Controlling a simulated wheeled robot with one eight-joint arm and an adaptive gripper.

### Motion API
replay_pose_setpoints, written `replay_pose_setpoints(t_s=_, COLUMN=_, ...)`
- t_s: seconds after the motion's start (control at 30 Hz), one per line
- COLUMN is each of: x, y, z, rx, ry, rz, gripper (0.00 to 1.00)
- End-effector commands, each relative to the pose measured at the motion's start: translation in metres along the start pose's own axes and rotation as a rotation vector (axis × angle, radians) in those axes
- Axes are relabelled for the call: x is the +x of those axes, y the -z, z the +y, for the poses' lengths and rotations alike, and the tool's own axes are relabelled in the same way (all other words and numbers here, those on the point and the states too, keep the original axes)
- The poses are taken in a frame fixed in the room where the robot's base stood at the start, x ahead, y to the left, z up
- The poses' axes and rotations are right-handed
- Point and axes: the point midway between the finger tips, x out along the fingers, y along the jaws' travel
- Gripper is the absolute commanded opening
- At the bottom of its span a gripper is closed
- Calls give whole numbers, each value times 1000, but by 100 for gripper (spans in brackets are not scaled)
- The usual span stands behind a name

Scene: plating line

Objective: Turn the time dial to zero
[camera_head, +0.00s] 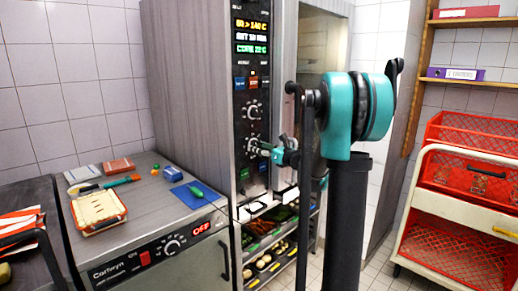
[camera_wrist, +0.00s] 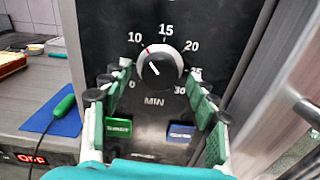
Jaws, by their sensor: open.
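The time dial (camera_wrist: 160,68) is a round black knob with a light rim in the wrist view, on a black panel with a "MIN" scale from 0 to 30. Its white pointer line slants to the upper left, roughly toward 10, near a small red mark. My gripper (camera_wrist: 157,76) is open, its green-padded fingers on the left and right of the dial. I cannot tell whether they touch it. In the head view my gripper (camera_head: 270,151) is at the lower knob (camera_head: 252,147) on the tall oven's panel.
Another knob (camera_head: 252,111) sits above, under a lit display (camera_head: 251,36). A green button (camera_wrist: 118,130) and a blue button (camera_wrist: 181,133) lie below the dial. A metal handle stands to the right. A counter unit (camera_head: 150,225) with a blue mat (camera_head: 188,199) is at left.

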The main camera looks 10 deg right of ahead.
Motion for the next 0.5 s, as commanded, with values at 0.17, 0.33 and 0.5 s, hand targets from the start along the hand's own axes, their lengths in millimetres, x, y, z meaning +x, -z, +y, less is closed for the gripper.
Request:
replay_pose_setpoints(t_s=0.17, x=6, y=0, z=1, rx=0, ry=-1, rz=0, gripper=59)
replay_pose_setpoints(t_s=0.33, x=6, y=0, z=0, rx=0, ry=-1, rz=0, gripper=59)
replay_pose_setpoints(t_s=0.5, x=6, y=0, z=0, rx=0, ry=-1, rz=0, gripper=43)
